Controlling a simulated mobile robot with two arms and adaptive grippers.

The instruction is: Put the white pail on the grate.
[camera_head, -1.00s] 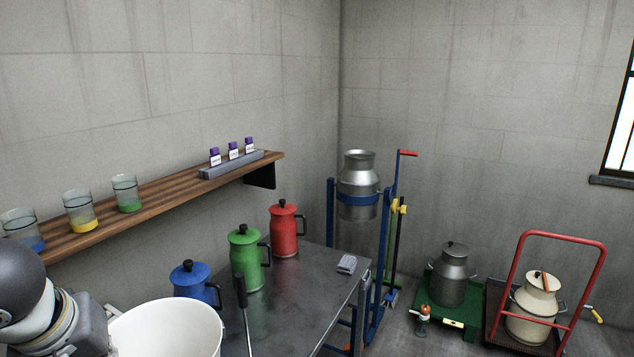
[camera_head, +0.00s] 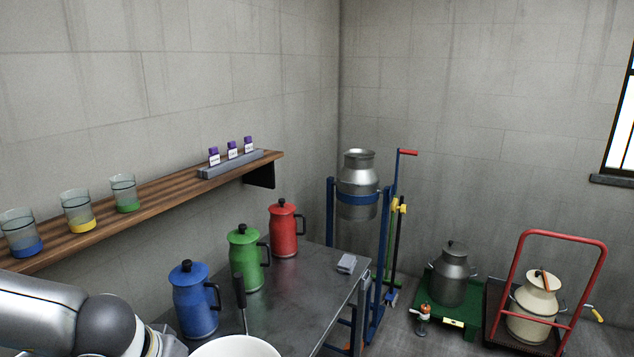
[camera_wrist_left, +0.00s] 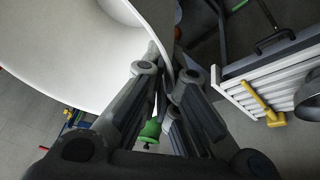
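The white pail (camera_head: 236,347) shows at the bottom edge of the head view, with only the top of its rim in frame. In the left wrist view, the pail (camera_wrist_left: 60,50) is large at the upper left. My left gripper (camera_wrist_left: 167,78) is shut on the pail's rim, one finger on each side of the wall. In the head view the gripper itself is hidden; only my left arm shows at the lower left. A white slatted grate (camera_wrist_left: 262,92) is at the right of the left wrist view, apart from the pail. My right gripper is in neither view.
A steel table (camera_head: 318,290) holds a blue jug (camera_head: 195,305), a green jug (camera_head: 246,262) and a red jug (camera_head: 284,230). A yellow-handled tool (camera_wrist_left: 262,104) lies across the grate. A wooden shelf (camera_head: 170,198) with beakers runs along the wall.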

